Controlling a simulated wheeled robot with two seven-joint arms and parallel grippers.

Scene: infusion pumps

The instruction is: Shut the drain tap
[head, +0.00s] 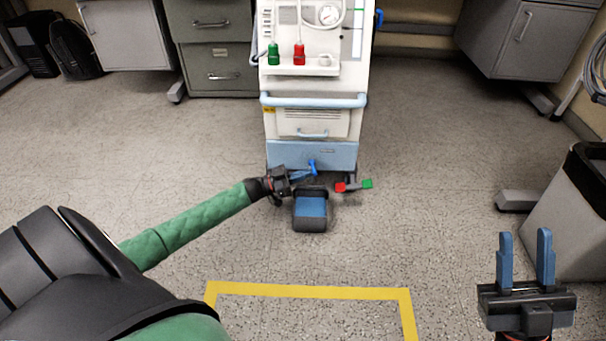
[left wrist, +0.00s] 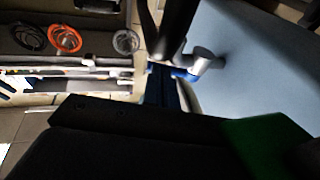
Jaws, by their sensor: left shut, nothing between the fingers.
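The drain tap (head: 312,166) shows as a small blue handle low on the front of the white and light-blue machine (head: 300,154). In the left wrist view the tap's silver body (left wrist: 203,63) stands out from a light-blue panel, with its blue lever (left wrist: 184,73) pointing left. My left gripper (head: 310,174) is shut and empty, right beside the handle. In the left wrist view its blue fingers (left wrist: 162,85) are close to the lever; I cannot tell whether they touch it. My right gripper (head: 525,240) is open and empty, far from the machine.
A dark container with blue inside (head: 310,212) stands on the floor below the tap. Grey cabinets (head: 222,45) stand behind, and a bin (head: 570,220) at right. The floor in front, with yellow tape (head: 310,291), is clear.

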